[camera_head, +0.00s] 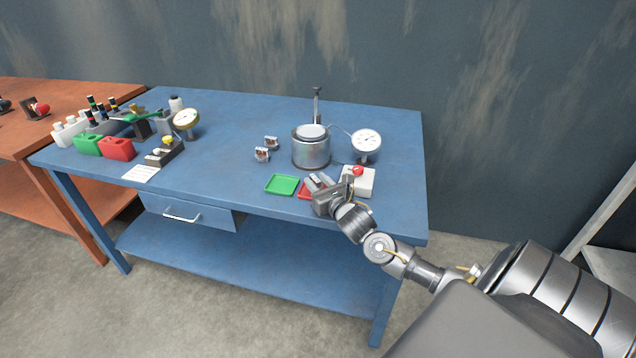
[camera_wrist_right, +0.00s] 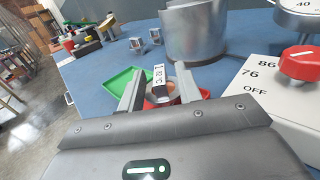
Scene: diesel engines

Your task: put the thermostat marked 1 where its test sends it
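The thermostat marked 1 (camera_wrist_right: 159,77), a small metal part with a printed label, sits between the fingers of my right gripper (camera_wrist_right: 159,80). The fingers appear shut on its sides. In the head view my right gripper (camera_head: 318,182) is over the red tray (camera_head: 305,192), whose edges also show in the wrist view (camera_wrist_right: 204,94). The gap between thermostat and tray is hard to judge. The green tray (camera_head: 282,185) is just left and looks empty. The metal pot (camera_head: 311,150) stands behind, with a dial gauge (camera_head: 366,142) beside it. My left gripper is not in view.
Two other thermostats (camera_head: 262,154) (camera_head: 271,142) stand left of the pot. A white control box (camera_head: 359,181) with a red knob, marked 76, 86 and OFF, is right of my gripper. Further left are red and green blocks and a gauge fixture (camera_head: 185,120). The table's middle is clear.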

